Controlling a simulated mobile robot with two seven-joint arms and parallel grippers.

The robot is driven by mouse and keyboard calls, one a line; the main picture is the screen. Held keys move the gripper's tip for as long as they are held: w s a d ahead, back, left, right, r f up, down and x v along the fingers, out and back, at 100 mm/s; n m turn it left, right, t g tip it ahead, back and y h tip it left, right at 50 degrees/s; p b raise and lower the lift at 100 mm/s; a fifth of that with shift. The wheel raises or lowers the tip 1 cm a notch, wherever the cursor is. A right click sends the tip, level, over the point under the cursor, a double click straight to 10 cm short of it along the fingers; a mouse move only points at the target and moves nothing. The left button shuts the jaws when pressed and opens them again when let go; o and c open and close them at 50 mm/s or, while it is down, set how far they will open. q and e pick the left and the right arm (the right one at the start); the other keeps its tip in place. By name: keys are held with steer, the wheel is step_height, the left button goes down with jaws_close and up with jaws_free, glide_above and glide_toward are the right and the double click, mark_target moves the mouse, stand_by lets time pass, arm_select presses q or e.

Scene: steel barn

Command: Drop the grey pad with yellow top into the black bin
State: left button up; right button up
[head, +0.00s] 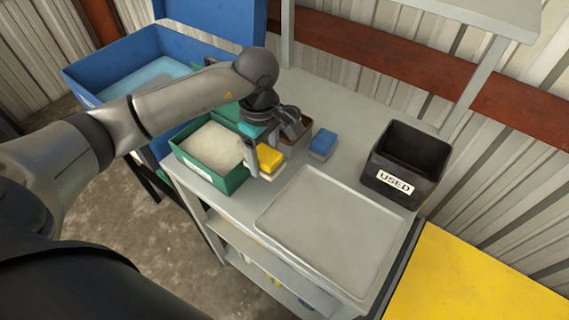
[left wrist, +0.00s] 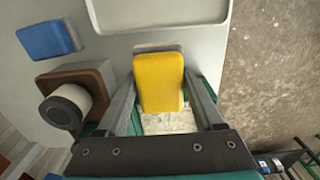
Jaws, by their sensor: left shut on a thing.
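The pad with a yellow top (head: 269,157) is between the fingers of my left gripper (head: 263,156), which is shut on it. In the left wrist view the yellow top (left wrist: 159,82) fills the space between the two fingers of the gripper (left wrist: 160,88). The pad is at the right edge of the green box; any gap beneath it is hard to judge. The black bin (head: 407,165), labelled USED, stands upright on the bench to the right, apart from the gripper. The part of its inside that shows looks empty. My right gripper is not in view.
A green box (head: 235,178) with pale contents is beside the gripper. A blue pad (head: 322,142) and a brown holder (head: 300,136) with a roll (left wrist: 66,105) stand behind. A flat grey tray (head: 325,235) lies before the bin. A shelf (head: 480,15) overhangs the back.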

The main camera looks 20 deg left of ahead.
mark_target(267, 183)
arm_select(q)
steer(key=shift+f+b, duration=0.3)
steer(key=shift+f, duration=3)
steer(key=shift+f, duration=0.1)
steer(key=shift+f, duration=0.15)
steer(key=o, duration=1.5)
steer(key=shift+r, duration=0.2)
